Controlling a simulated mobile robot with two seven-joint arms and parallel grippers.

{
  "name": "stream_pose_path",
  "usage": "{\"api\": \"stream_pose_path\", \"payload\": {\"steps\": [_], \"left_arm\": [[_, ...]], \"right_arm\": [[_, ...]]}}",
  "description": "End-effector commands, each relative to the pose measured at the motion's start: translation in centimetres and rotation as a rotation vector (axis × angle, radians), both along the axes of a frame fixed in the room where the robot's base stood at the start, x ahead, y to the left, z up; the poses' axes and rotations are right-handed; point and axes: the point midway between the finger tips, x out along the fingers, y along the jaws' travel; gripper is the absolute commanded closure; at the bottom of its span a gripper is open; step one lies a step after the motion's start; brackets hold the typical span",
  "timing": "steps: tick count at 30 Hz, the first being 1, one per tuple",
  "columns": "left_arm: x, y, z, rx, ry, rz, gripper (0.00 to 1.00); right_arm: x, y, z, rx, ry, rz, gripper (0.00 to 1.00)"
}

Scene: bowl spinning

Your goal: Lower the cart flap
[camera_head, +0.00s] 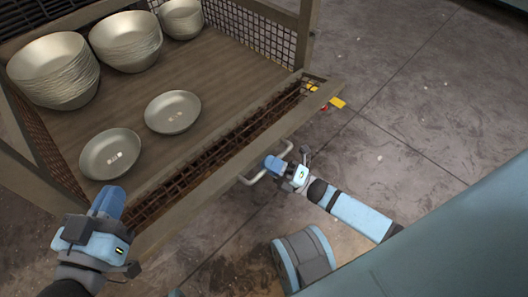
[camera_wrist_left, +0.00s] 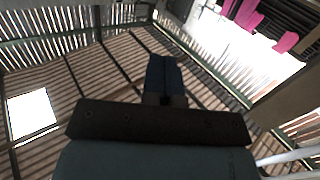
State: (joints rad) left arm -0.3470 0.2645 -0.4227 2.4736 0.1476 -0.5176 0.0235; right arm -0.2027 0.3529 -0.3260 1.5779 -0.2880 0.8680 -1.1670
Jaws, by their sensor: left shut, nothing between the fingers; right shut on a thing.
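The cart (camera_head: 180,88) fills the upper left of the head view. Its front flap (camera_head: 238,160) is a brown-framed mesh panel running diagonally along the near edge; its exact tilt is hard to tell. A pale bar handle (camera_head: 252,181) sits on the flap's outer side. My right gripper (camera_head: 273,164) is shut on this handle. My left gripper (camera_head: 112,200) is shut and empty near the flap's lower left end; whether it touches the frame is unclear. Its closed blue fingers also show in the left wrist view (camera_wrist_left: 163,75).
Two bowl stacks (camera_head: 58,70) (camera_head: 127,40) and a smaller stack (camera_head: 181,18) stand on the cart floor. Two single bowls (camera_head: 111,153) (camera_head: 173,111) sit nearer the flap. Grey floor (camera_head: 410,90) to the right is open.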

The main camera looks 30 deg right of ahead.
Motion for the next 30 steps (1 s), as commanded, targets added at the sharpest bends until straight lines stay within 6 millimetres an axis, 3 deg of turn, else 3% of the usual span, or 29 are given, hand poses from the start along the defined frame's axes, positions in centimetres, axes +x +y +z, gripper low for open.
{"api": "stream_pose_path", "payload": {"steps": [9, 26, 27, 29, 30], "left_arm": [[0.5, 0.3, -0.1, 0.041, -0.069, 0.004, 1.00], [0.8, 0.5, 0.4, 0.054, -0.098, 0.004, 1.00], [0.8, 0.5, 0.4, 0.053, -0.096, 0.004, 1.00], [0.8, 0.5, 0.3, 0.054, -0.096, 0.004, 1.00], [0.8, 0.5, 0.3, 0.053, -0.095, 0.004, 1.00]], "right_arm": [[-0.7, -0.3, -2.9, 0.005, -0.001, 0.003, 1.00], [-0.9, -0.3, -3.4, 0.004, 0.001, 0.004, 1.00], [-0.9, -0.3, -3.4, 0.005, 0.001, 0.005, 0.76], [-0.9, -0.3, -3.4, 0.005, 0.001, 0.004, 0.62], [-0.9, -0.3, -3.4, 0.004, 0.000, 0.003, 0.60]]}}
